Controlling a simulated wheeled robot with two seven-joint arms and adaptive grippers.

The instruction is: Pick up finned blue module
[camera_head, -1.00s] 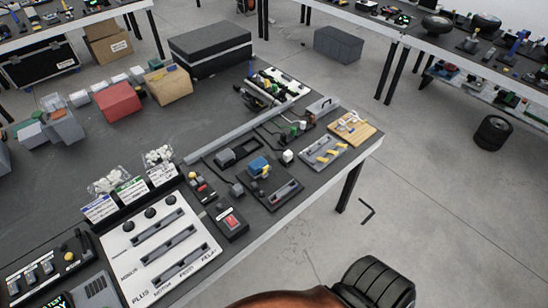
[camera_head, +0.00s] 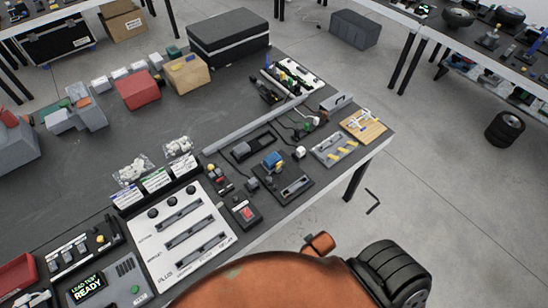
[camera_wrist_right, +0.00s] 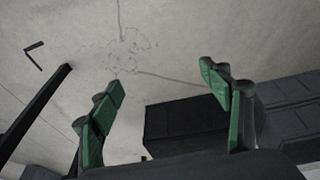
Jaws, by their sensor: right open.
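A small blue module (camera_head: 272,160) sits on a dark board on the table in the head view, right of centre; its fins are too small to make out. My right gripper (camera_wrist_right: 165,95) shows in the right wrist view with its two green-padded fingers spread wide and nothing between them. It is over the floor beside a dark table leg, away from the module. My left gripper is not in view.
A white panel (camera_head: 182,235) with slots stands at the table's near edge. A black case (camera_head: 228,40), a red box (camera_head: 138,90) and a tan box (camera_head: 187,75) stand farther back. A black L-shaped piece (camera_wrist_right: 33,55) lies on the floor.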

